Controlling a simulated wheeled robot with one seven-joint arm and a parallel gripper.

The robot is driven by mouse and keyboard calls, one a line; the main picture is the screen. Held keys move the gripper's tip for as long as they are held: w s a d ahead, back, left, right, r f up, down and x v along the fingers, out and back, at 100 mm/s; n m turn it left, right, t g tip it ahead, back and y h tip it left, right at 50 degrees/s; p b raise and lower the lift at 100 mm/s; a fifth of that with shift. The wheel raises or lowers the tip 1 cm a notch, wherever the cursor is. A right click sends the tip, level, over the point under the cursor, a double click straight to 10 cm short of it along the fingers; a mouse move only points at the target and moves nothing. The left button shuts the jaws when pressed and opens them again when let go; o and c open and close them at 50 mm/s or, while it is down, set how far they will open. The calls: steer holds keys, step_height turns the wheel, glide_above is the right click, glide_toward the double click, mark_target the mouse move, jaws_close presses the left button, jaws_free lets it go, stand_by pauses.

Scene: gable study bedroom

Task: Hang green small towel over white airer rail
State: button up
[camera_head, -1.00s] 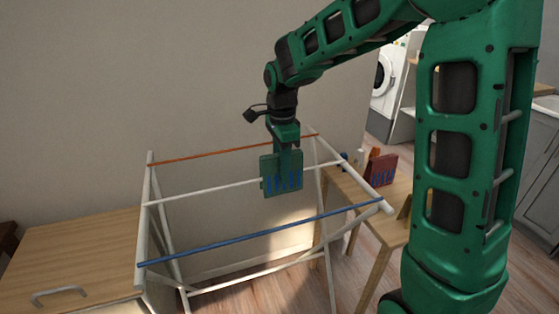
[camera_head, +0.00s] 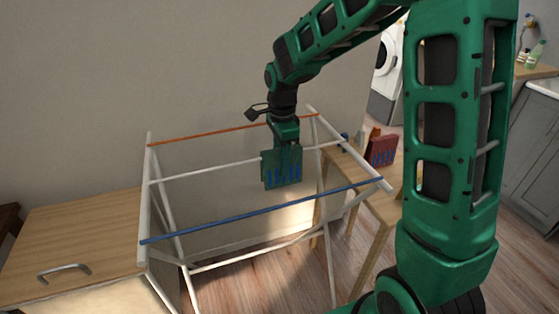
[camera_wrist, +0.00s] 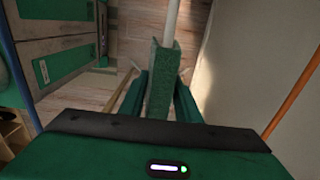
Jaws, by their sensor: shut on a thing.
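The green small towel (camera_head: 269,174), with blue stripes near its lower edge, hangs folded from my gripper (camera_head: 285,150) in the head view. My gripper is shut on it. The towel overlaps the middle white airer rail (camera_head: 205,171), its lower part reaching below the rail. In the wrist view the towel (camera_wrist: 162,80) is between the two fingers, and the white rail (camera_wrist: 172,18) runs up to it, in line with it. The towel hides that part of the rail, so I cannot tell whether it straddles it.
The airer also has an orange rail (camera_head: 215,134) at the back and a blue rail (camera_head: 250,217) in front. A wooden-topped cabinet (camera_head: 80,225) stands left. A small wooden table (camera_head: 375,202) with a red item (camera_head: 383,150) stands right. The wall is close behind.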

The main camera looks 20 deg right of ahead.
steer(key=o, duration=1.2)
steer(key=shift+r, duration=0.1)
step_height(320, 180, up, 10)
steer(key=shift+r, duration=0.25)
steer(key=shift+r, duration=3.55)
steer(key=s+d+f+n, duration=0.3)
steer(key=s+d+n, duration=0.3)
steer(key=s+d, duration=0.8)
steer(key=s+d+f+n, duration=0.1)
steer(key=s+f+n, duration=0.1)
steer(key=s, duration=0.3)
steer(key=s+d+f+n, duration=0.1)
steer(key=s+f, duration=0.2)
steer(key=s, duration=0.3)
steer(key=s+d+f+n, duration=0.1)
steer(key=s+f+n, duration=0.1)
steer(key=s, duration=0.4)
steer(key=shift+s+d+f+n, duration=0.1)
steer(key=shift+s+f+n, duration=0.1)
steer(key=shift+s+n, duration=0.1)
